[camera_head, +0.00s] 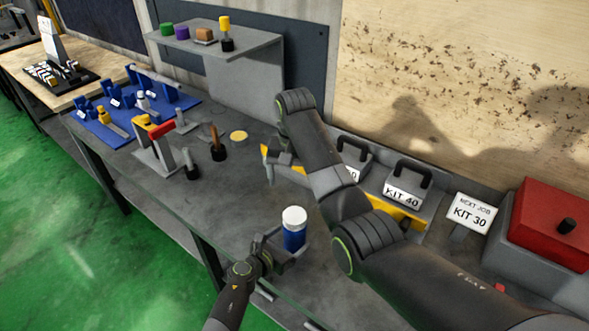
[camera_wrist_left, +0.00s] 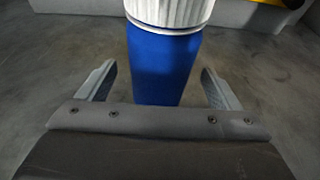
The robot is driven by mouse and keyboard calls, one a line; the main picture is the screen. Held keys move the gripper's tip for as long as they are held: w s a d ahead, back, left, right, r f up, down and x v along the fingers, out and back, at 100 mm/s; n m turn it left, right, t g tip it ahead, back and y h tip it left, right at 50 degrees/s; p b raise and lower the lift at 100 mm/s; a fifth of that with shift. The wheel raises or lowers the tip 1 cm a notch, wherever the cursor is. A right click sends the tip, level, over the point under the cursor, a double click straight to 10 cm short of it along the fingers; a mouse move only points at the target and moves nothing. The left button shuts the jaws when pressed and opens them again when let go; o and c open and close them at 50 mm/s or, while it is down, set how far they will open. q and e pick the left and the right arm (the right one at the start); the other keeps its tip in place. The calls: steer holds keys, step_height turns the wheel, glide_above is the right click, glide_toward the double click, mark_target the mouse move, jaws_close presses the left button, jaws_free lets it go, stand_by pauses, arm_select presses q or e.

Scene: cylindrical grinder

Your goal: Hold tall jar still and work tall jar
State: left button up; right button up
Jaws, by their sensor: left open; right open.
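The tall jar (camera_head: 294,236) is blue with a white ribbed lid and stands upright on the grey bench. My left gripper (camera_head: 284,247) is open at the jar, low on its body. In the left wrist view the jar (camera_wrist_left: 162,65) stands between the two open fingers (camera_wrist_left: 160,88), with a gap on each side. My right gripper (camera_head: 268,168) is open and empty, above the bench to the upper left of the jar. My right arm hides part of the bench and the kit boxes behind it.
A tool stand (camera_head: 155,150) and blue fixtures (camera_head: 103,122) are at left. A shelf (camera_head: 240,44) holds coloured pieces. Bench left of the jar is clear.

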arm_select(q)
steer(key=p+v, duration=0.1)
steer(key=v, duration=1.3)
steer(key=shift+s, duration=0.1)
